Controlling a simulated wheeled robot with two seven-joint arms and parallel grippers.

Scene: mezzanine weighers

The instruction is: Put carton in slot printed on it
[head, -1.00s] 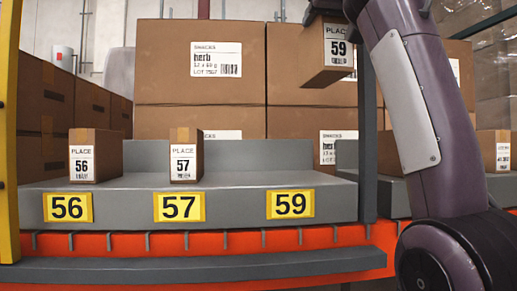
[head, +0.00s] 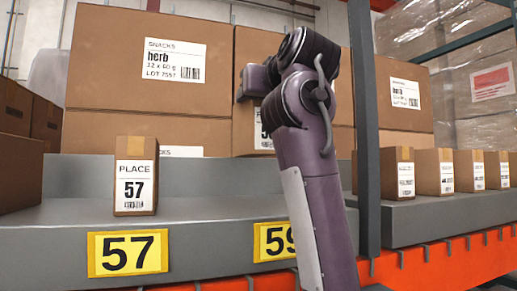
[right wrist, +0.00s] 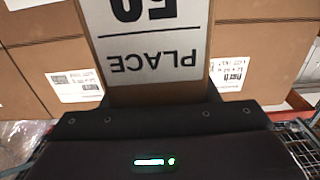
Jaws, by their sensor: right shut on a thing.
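My right gripper (right wrist: 160,105) is shut on a brown carton (right wrist: 92,10) with a white label, upside down in the right wrist view, reading PLACE and a number that looks like 59. In the head view the gripper (head: 256,84) is mostly behind my arm. Part of the carton's label (head: 262,138) shows left of the arm, above the grey shelf (head: 215,185). The yellow 59 plate (head: 272,240) on the shelf front is partly covered by my arm. The shelf spot behind it is partly hidden. My left gripper is not in view.
A carton marked 57 (head: 136,190) stands upright behind the yellow 57 plate (head: 128,252). Large herb snack boxes (head: 135,100) stack behind. A dark post (head: 364,130) rises right of my arm; several small cartons (head: 433,172) stand beyond it.

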